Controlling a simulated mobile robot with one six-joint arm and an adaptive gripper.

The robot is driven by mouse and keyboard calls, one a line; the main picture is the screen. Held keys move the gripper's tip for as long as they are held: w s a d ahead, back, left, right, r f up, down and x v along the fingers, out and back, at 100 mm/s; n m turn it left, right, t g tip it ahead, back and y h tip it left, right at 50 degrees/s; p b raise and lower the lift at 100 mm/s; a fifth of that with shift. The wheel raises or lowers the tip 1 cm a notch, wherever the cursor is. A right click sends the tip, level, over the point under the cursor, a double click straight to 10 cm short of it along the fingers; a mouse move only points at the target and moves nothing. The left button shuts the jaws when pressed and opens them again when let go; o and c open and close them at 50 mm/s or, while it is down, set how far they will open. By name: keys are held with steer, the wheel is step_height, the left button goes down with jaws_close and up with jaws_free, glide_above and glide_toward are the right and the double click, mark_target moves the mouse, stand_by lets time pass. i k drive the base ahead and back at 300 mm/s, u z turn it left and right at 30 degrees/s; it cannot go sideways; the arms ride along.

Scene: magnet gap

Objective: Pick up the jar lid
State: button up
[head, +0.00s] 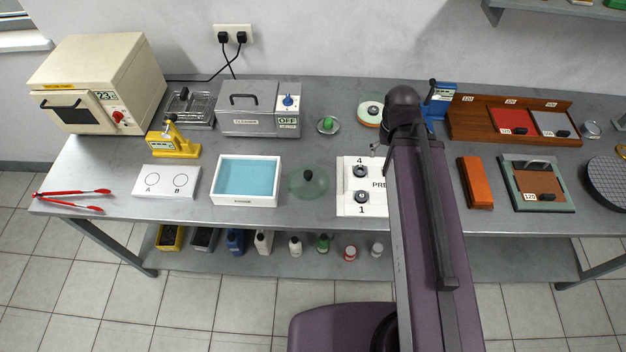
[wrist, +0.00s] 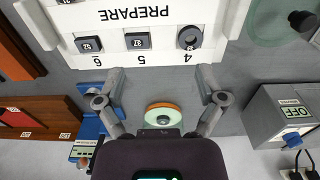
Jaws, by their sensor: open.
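The jar lid is not certain to me. A round clear greenish glass piece with a black knob (head: 308,176) sits on the bench between the blue tray and the white PREPARE board; part of it shows at the upper right of the wrist view (wrist: 272,22). A small metal disc with a green knob (head: 327,124) lies behind it, beside the grey cleaner box. My gripper (wrist: 161,76) is open and empty, above the bench at the edge of the PREPARE board. Both lid-like pieces are off to its side. In the head view my arm mostly hides the gripper.
The white PREPARE board (head: 349,187) carries dark round pieces. The blue tray (head: 280,170) and grey cleaner box (head: 262,117) flank the two knobbed pieces. An orange-and-green ring (wrist: 163,118) lies under my gripper in the wrist view. A blue device (head: 438,98) stands behind my arm.

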mark_target(306, 182)
steer(key=u, duration=0.4)
steer(key=k, duration=0.9)
steer(key=z, duration=0.35)
